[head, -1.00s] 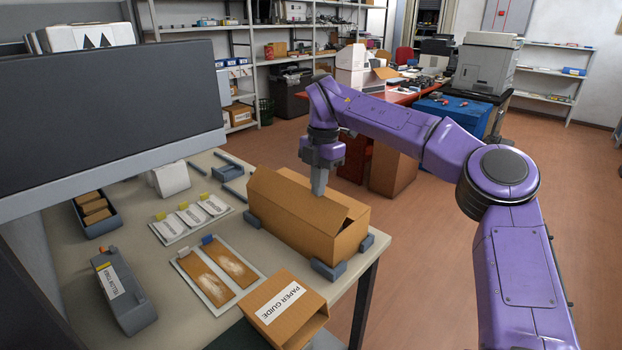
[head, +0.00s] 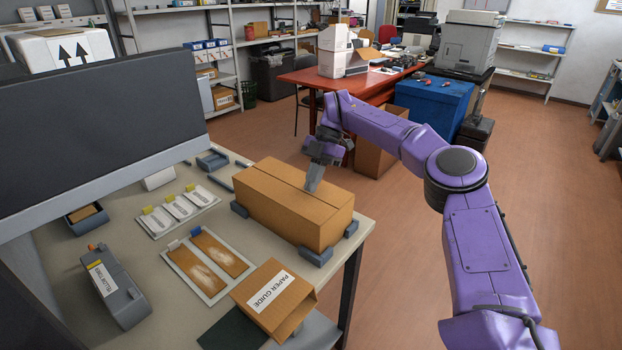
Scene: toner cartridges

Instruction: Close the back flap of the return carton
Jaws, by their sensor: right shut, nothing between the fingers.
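The return carton (head: 285,215) is a brown cardboard box on the workbench, held between small grey corner blocks. Its top looks flat, with a seam running along its length and no flap standing up. My right gripper (head: 311,188) comes from the far right side, fingers pointing down. It is shut and empty, its tips at the far part of the carton top, seemingly touching it. The fingers hide a small piece of the top. My left gripper is not in view.
A PAPER GUIDE box (head: 275,300) stands open in front of the carton. Trays with brown strips (head: 208,262) and white packets (head: 178,208), and a grey toner cartridge (head: 115,290), lie to the left. A large monitor (head: 95,120) blocks the bench's left side.

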